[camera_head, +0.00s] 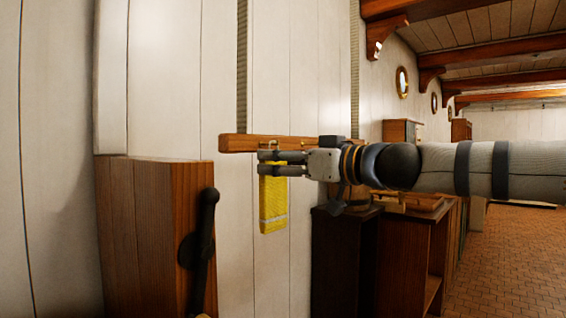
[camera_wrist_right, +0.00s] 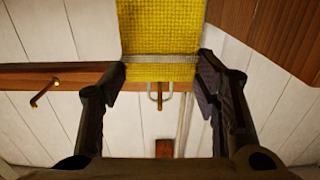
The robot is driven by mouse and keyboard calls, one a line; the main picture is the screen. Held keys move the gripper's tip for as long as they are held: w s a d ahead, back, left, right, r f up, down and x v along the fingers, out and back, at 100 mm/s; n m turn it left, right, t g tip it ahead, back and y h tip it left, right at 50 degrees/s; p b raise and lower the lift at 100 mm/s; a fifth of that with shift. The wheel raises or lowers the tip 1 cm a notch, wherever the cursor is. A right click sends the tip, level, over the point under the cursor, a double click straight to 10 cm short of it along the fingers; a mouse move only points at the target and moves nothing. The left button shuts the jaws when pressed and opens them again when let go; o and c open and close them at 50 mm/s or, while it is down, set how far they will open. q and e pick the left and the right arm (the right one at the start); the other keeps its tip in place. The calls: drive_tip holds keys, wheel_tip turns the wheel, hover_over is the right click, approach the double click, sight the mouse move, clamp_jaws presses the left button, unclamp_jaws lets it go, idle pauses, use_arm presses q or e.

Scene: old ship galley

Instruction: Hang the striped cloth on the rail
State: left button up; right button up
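The striped cloth (camera_head: 273,205) is yellow with a pale stripe near its end and hangs down below the wooden rail (camera_head: 236,143) on the wall. My right gripper (camera_head: 266,163) is at the cloth's upper part, just in front of the rail. In the right wrist view, the cloth (camera_wrist_right: 162,25) spans the space between the two fingertips (camera_wrist_right: 161,72), which meet its side edges. A metal loop (camera_wrist_right: 152,98) at the cloth's end is by a brass peg (camera_wrist_right: 161,90) on the rail; I cannot tell if the peg passes through it.
Another brass peg (camera_wrist_right: 42,93) sticks out of the rail, apart from the cloth. A tall wooden cabinet (camera_head: 150,230) stands at the left. Dark wooden furniture (camera_head: 345,265) stands right of the cloth. The brick-patterned floor (camera_head: 510,260) is open at the right.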

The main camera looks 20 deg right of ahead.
drive_tip(key=o, duration=0.4)
drive_tip(key=shift+c, duration=0.2)
